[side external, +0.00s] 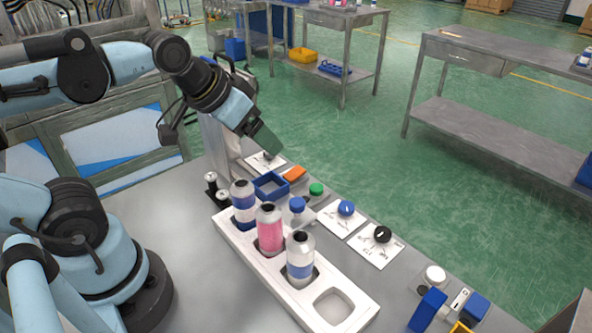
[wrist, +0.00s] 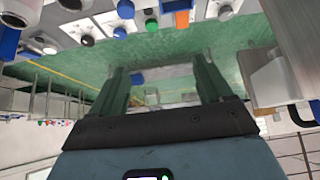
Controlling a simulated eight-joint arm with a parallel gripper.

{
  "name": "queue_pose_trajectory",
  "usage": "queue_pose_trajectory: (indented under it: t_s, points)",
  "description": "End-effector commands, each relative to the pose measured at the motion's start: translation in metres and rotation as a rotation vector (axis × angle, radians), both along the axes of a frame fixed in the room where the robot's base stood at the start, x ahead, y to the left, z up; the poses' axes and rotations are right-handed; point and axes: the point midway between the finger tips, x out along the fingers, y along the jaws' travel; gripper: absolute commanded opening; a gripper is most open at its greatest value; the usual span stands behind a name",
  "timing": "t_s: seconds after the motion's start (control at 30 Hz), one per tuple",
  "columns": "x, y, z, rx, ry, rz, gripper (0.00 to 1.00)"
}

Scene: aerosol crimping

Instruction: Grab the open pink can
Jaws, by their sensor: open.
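The pink can (side external: 269,235) stands upright in the middle of the white rack (side external: 352,289), with a dark opening at its top. A white and blue can (side external: 243,212) stands behind it and another white and blue can (side external: 300,270) in front of it. My gripper (side external: 266,143) is above and behind the rack, apart from all the cans. In the wrist view my gripper (wrist: 161,72) has its two green fingers spread, with nothing between them. I cannot make out the pink can in the wrist view.
The rack's front slot (side external: 333,307) is empty. Beside the rack are a blue open box (side external: 271,186), an orange block (side external: 294,174), a green knob (side external: 316,189), a blue knob (side external: 346,208) and a black knob (side external: 382,234).

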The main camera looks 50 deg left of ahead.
Motion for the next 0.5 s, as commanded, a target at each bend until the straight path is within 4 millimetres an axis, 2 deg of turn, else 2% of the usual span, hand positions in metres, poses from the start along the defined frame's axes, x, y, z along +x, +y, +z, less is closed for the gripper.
queue_pose_trajectory:
  t_s: [0.03, 0.37, 0.5]
  points:
    - [-0.001, 0.001, 0.005, 0.0, 0.006, -0.002, 0.79]
    - [-0.023, 0.011, -0.026, -0.026, 0.156, -0.197, 0.79]
    - [-0.035, 0.01, -0.036, -0.071, 0.187, -0.346, 0.79]
